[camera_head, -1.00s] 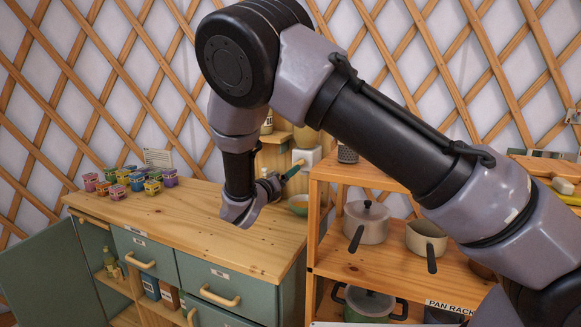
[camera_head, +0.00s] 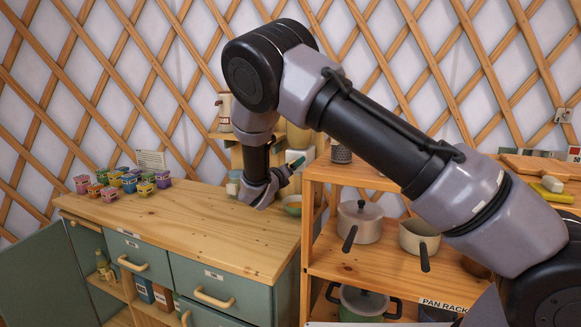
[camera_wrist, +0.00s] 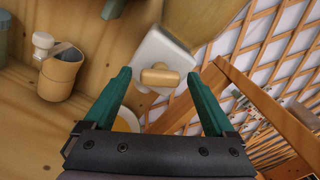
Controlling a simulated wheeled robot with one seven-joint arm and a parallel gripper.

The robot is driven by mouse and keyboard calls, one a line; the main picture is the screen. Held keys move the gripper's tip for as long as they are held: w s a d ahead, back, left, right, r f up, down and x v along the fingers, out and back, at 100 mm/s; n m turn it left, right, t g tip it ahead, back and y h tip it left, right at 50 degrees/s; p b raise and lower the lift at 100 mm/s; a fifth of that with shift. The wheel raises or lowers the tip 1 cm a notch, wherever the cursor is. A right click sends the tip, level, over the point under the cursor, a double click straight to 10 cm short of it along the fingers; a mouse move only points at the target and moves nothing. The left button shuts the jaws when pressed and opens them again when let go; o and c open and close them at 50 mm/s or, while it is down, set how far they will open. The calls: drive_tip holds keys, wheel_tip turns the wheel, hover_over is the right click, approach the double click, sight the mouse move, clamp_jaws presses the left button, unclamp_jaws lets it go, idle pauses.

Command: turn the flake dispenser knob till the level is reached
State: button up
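The flake dispenser (camera_head: 298,138) stands at the back of the wooden counter, partly hidden behind my arm. In the wrist view its white block (camera_wrist: 150,50) carries a light wooden knob (camera_wrist: 160,77), its bar lying roughly crosswise in the picture. My gripper (camera_wrist: 158,84) is open, its green fingers on either side of the knob with gaps visible; I cannot tell whether the tips reach its depth. In the head view my gripper (camera_head: 296,164) is small and mostly hidden by the wrist. A bowl (camera_head: 292,205) sits below the dispenser. The flake level cannot be made out.
Several small coloured tubs (camera_head: 120,183) stand on the counter's left. A wooden pan rack (camera_head: 375,265) with pots stands close on the right. In the wrist view, a brown container (camera_wrist: 61,72) is left of the knob. The counter's middle is clear.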

drive_tip(key=c, duration=1.3)
drive_tip(key=shift+o, duration=0.2)
drive_tip(key=shift+m, duration=2.8)
drive_tip(key=o, duration=1.4)
drive_tip(key=v, duration=1.1)
